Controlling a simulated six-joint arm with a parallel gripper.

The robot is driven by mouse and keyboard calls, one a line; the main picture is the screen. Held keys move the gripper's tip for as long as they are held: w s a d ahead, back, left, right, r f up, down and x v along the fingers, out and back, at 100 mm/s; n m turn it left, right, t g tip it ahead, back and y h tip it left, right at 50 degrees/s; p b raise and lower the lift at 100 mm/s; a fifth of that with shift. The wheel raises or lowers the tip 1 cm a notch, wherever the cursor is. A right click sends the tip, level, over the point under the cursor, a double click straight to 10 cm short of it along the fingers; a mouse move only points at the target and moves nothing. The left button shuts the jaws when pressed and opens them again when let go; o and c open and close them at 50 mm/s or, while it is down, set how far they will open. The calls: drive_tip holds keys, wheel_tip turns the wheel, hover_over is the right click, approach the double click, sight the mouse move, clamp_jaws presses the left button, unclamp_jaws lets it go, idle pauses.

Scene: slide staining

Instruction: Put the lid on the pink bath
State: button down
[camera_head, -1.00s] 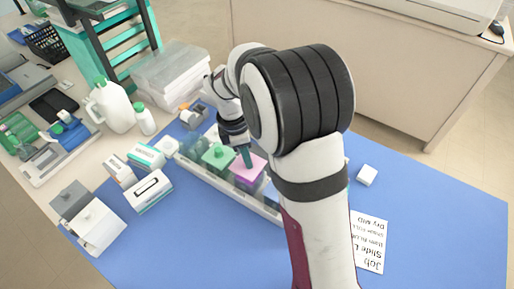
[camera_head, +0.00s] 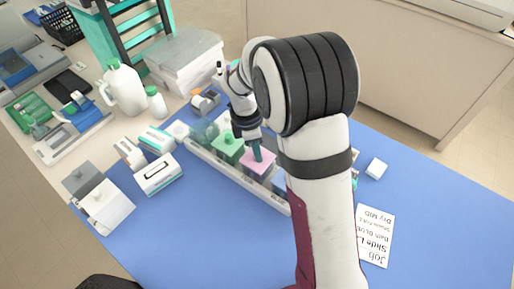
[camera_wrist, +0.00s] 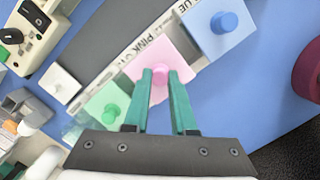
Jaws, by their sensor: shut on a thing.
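The pink lid (camera_head: 262,166) is a square plate with a round knob, at the pink bath's place in the rack. The wrist view shows the lid (camera_wrist: 183,54) beside the "PINK" label. My gripper (camera_wrist: 162,76) is shut on the lid's knob, its teal fingers on either side. It also shows in the head view (camera_head: 257,157), pointing down at the lid. The pink bath is mostly hidden beneath the lid and behind my arm. I cannot tell whether the lid is fully seated.
A green lid (camera_head: 228,148) sits just left of the pink one, and a blue lid (camera_wrist: 222,30) is on its other side. The white rack (camera_head: 230,172) runs diagonally on the blue mat (camera_head: 200,240). Boxes, bottles and a job card (camera_head: 375,235) stand apart.

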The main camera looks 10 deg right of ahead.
drive_tip(key=shift+f, duration=0.2)
drive_tip(key=c, duration=0.7)
unclamp_jaws()
drive_tip(key=shift+o, duration=0.2)
drive_tip(key=shift+r, duration=0.1)
wheel_tip(320, 180, up, 15)
drive_tip(key=a, duration=0.2)
drive_tip(key=shift+a+r, duration=0.15)
drive_tip(key=shift+r, duration=0.05)
